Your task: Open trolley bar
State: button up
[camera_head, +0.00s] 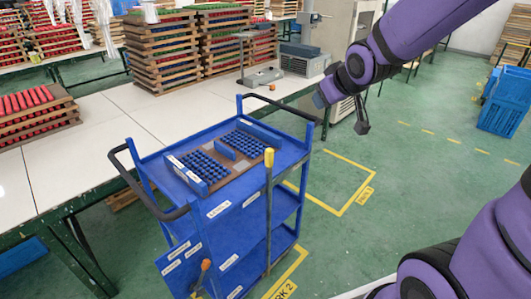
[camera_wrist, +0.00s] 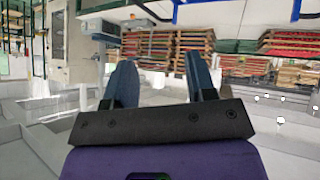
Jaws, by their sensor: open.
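The blue trolley (camera_head: 240,202) stands beside the white-topped bench. Its grey bar (camera_head: 268,210) with a yellow tip (camera_head: 269,157) stands nearly upright along the near side. A second, lower handle with an orange knob (camera_head: 206,265) shows near the bottom left. My gripper (camera_head: 345,112) is in the air behind and right of the trolley, apart from the bar. In the wrist view my gripper (camera_wrist: 161,75) has its two fingers spread, with nothing between them. The wrist view looks toward stacked trays; the bar is not recognisable there.
A brown tray (camera_head: 240,169) with blue pieces lies on the trolley's top shelf. Black push handles (camera_head: 280,107) rise at the trolley's ends. The bench (camera_head: 125,125) borders the trolley on the left. Green floor (camera_head: 420,180) is open to the right; blue crates (camera_head: 503,105) stand farther off.

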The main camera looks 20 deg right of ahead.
jog(key=w+a+f+n+t+y, duration=0.2)
jog(key=w+f+n+t+y, duration=0.15)
jog(key=w+f, duration=0.8)
jog(key=s+a+f+t+y, duration=0.1)
jog(key=s+a+f+y, duration=0.15)
jog(key=f, duration=0.45)
jog(key=s+a+f+t+y, duration=0.1)
jog(key=f+t+y, duration=0.15)
jog(key=f, duration=0.45)
jog(key=x, duration=1)
jog(key=shift+a+f+g+y, duration=0.35)
jog(key=shift+a+g+y, duration=0.05)
jog(key=shift+y, duration=0.05)
jog(key=shift+m, duration=0.25)
grip_shut()
